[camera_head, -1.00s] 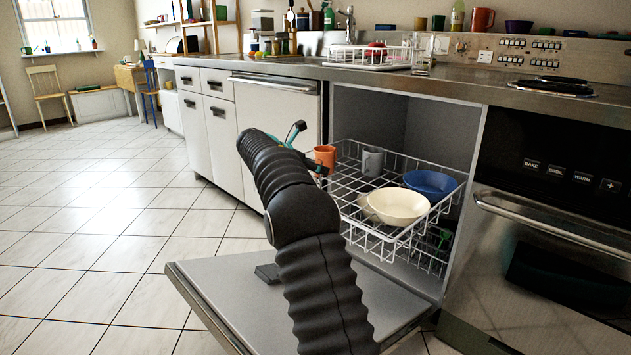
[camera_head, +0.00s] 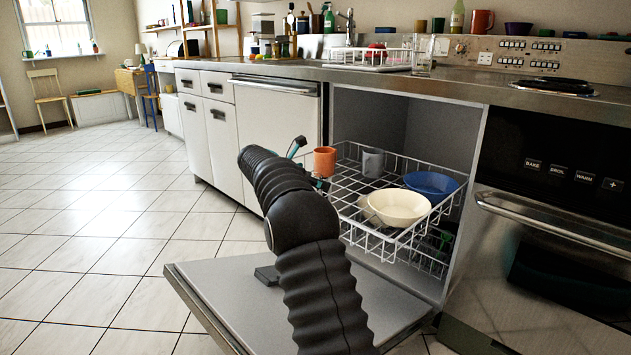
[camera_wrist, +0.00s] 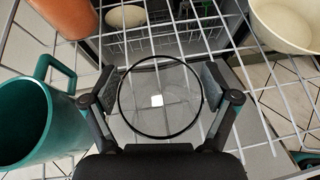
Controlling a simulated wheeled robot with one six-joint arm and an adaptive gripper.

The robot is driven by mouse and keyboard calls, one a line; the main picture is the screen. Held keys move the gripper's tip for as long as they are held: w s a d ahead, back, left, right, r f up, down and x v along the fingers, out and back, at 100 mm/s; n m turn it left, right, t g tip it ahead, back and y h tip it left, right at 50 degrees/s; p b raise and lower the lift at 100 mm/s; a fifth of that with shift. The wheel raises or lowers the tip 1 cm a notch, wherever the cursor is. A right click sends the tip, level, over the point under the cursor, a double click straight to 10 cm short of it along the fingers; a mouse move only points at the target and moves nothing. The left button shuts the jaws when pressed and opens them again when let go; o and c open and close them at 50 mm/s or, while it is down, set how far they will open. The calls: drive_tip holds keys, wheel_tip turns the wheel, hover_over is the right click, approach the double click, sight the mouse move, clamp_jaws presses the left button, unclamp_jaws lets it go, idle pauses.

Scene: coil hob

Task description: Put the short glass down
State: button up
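The short glass (camera_wrist: 160,125) is clear, seen from above in the wrist view as a dark round rim with its base showing through. My gripper (camera_wrist: 161,90) has one pad close against each side of the rim and holds the glass upright over the white wire rack (camera_wrist: 185,32). How far its base is from the wires cannot be told. In the head view my arm hides the glass and most of the gripper. The pulled-out dishwasher rack (camera_head: 395,240) lies just beyond my arm.
A teal mug (camera_wrist: 22,120) stands close left of my gripper. On the rack are an orange mug (camera_head: 325,161), a grey mug (camera_head: 373,162), a cream bowl (camera_head: 399,208) and a blue bowl (camera_head: 431,184). The open dishwasher door (camera_head: 225,290) lies below. A clear glass (camera_head: 422,62) stands on the counter.

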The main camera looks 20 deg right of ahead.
drive_tip(key=shift+r, duration=0.2)
drive_tip(key=p+v, duration=0.2)
drive_tip(key=v, duration=1)
drive_tip(key=s+a+r+m+y, duration=0.1)
drive_tip(key=s+a+m+y, duration=0.15)
drive_tip(key=s, duration=0.65)
drive_tip(key=s+a+r+m+t+y, duration=0.15)
drive_tip(key=s+m, duration=0.25)
drive_tip(key=s, duration=0.4)
drive_tip(key=s+a+m+y, duration=0.2)
drive_tip(key=s+m+y, duration=0.15)
drive_tip(key=s, duration=0.55)
drive_tip(key=s+a+f+m+y, duration=0.1)
drive_tip(key=s+a+f+m, duration=0.1)
drive_tip(key=s, duration=0.5)
drive_tip(key=s+a+f+m+t+y, duration=0.1)
drive_tip(key=s+a+f+m+y, duration=0.1)
drive_tip(key=s, duration=0.5)
drive_tip(key=s+a+f+m+y, duration=0.1)
drive_tip(key=s+a+f+m, duration=0.2)
drive_tip(key=s+f+m, duration=0.3)
drive_tip(key=shift+s+a, duration=0.15)
drive_tip(key=shift+s, duration=0.55)
